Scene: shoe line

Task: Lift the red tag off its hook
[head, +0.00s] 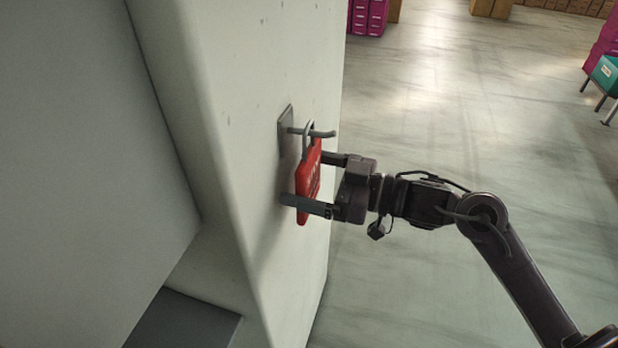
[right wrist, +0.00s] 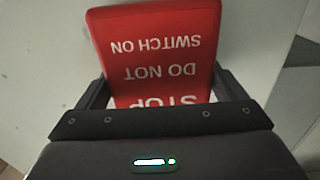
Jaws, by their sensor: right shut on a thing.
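The red tag (head: 309,178) hangs at the side of a pale panel in the head view, with a grey loop (head: 308,137) at its top. The loop is at the metal hook (head: 322,133), which sticks out from a small plate on the panel. My right gripper (head: 308,180) is shut on the tag, one finger on each side of it. In the right wrist view the tag (right wrist: 160,50) fills the space between the fingers, its white lettering upside down. Whether the loop still bears on the hook I cannot tell. My left gripper is not in view.
The pale panel (head: 225,100) stands close behind the tag and fills the left side. Open floor (head: 440,120) lies to the right. Magenta boxes (head: 368,15) and a teal-topped stool (head: 605,75) stand farther off.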

